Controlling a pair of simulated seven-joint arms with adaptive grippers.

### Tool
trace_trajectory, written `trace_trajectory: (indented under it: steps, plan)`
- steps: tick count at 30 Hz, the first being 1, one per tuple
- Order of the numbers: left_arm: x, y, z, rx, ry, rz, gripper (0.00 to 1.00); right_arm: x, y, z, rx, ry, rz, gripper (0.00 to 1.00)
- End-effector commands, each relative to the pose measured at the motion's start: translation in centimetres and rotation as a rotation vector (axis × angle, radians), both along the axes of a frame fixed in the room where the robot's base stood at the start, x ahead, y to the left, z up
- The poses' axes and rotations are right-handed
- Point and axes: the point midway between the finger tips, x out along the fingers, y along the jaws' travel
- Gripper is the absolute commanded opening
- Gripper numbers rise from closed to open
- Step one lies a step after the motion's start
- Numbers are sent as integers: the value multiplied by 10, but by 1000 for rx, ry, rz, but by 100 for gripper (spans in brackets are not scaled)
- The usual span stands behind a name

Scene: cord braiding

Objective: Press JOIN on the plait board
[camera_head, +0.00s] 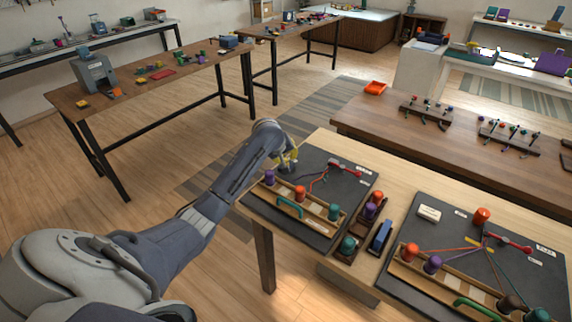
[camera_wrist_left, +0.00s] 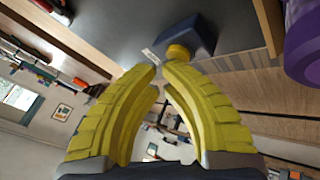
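The near left dark board (camera_head: 312,172) carries cords, a row of coloured spools and a teal handle (camera_head: 291,207). My left gripper (camera_head: 290,160) is over the far left part of this board. In the left wrist view, its yellow fingers (camera_wrist_left: 160,68) are brought together at the tips with only a narrow gap and nothing held. Just beyond the tips is a yellow round button (camera_wrist_left: 180,52) on a dark blue block (camera_wrist_left: 196,34), with a small white label (camera_wrist_left: 151,55) beside it. I cannot read the label or tell whether the tips touch the button. My right gripper is not in view.
A second dark board (camera_head: 472,270) with spools, cords and a green handle lies to the right. Between the boards are a spool rack (camera_head: 362,222) and a blue block (camera_head: 381,236). A purple spool (camera_wrist_left: 303,48) is close in the left wrist view.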

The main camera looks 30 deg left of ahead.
Motion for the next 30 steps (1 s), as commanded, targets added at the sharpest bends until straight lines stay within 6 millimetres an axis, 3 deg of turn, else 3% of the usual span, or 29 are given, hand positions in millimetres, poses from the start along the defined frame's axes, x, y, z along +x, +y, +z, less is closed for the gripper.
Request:
trace_trajectory:
  steps: [30]
  plan:
    - [0,0,-10,0,2,0,0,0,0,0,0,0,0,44]
